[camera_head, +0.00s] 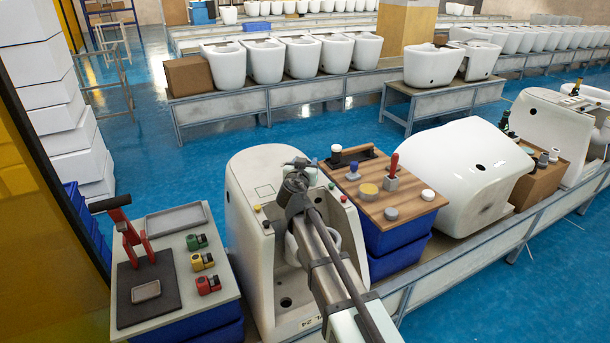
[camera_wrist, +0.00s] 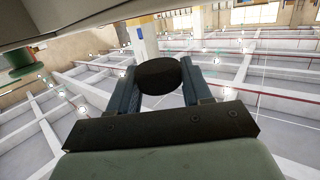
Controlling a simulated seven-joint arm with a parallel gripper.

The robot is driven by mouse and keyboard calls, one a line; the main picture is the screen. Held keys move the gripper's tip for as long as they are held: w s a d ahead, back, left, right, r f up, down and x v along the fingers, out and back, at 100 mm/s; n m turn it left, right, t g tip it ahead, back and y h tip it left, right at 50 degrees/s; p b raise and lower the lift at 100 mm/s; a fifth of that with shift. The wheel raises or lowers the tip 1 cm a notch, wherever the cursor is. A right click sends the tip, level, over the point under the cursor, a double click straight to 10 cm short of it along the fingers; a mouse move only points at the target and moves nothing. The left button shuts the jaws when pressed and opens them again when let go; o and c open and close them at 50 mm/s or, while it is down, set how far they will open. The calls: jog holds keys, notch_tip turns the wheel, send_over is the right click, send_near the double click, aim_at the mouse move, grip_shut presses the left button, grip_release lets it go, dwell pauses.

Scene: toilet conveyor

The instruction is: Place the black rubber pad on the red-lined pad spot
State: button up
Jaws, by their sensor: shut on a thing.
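My gripper (camera_head: 300,166) is over the top of the near white toilet (camera_head: 248,178) in the head view. In the wrist view, my gripper (camera_wrist: 162,74) is shut on a round black rubber pad (camera_wrist: 158,77), with one finger at each side of it. I cannot make out the pad in the head view, where the gripper is small and partly covered by my arm. I cannot pick out a red-lined pad spot in either view; small coloured round parts, including a red one (camera_head: 267,223), sit on the toilet's top.
A wooden-topped blue crate (camera_head: 372,222) with several small tools stands right of the toilet. At left, a table (camera_head: 225,283) holds a tray (camera_head: 176,219), a red-handled press (camera_head: 131,236) and coloured blocks. A large white toilet (camera_head: 475,175) lies further right on the conveyor.

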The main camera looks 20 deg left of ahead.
jog(key=shift+f, duration=1.95)
jog(key=shift+f, duration=0.1)
jog(key=o, duration=1.1)
jog(key=shift+s, duration=0.3)
jog(key=v, duration=1.1)
jog(key=shift+s, duration=0.2)
